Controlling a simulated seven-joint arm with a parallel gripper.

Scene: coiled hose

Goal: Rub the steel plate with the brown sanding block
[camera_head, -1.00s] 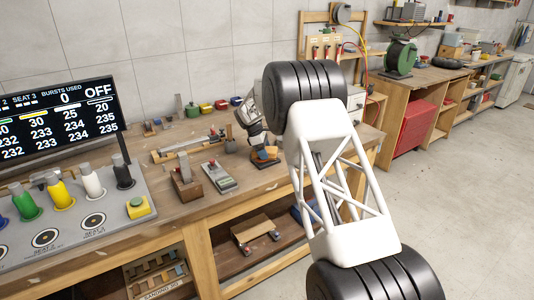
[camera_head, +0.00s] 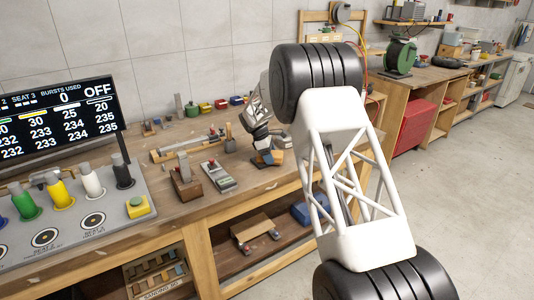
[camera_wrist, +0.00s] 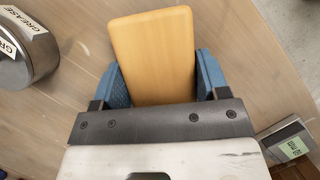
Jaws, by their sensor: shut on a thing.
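My gripper (camera_wrist: 155,82) is shut on a tan-brown block, which I take to be the sanding block (camera_wrist: 153,45). In the wrist view the block lies between the two blue fingers and sticks out past them. In the head view my gripper (camera_head: 264,153) is low over the bench near its front edge, with the block (camera_head: 276,156) showing small at its fingers. I cannot tell whether the block touches what is below it. I cannot make out the steel plate for certain in either view.
A metal grease tin (camera_wrist: 25,50) stands left of my gripper in the wrist view. A small device with a green display (camera_wrist: 290,142) lies at lower right. A brown block with a metal part (camera_head: 187,182) and a grey device (camera_head: 218,175) sit on the wooden bench (camera_head: 160,212).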

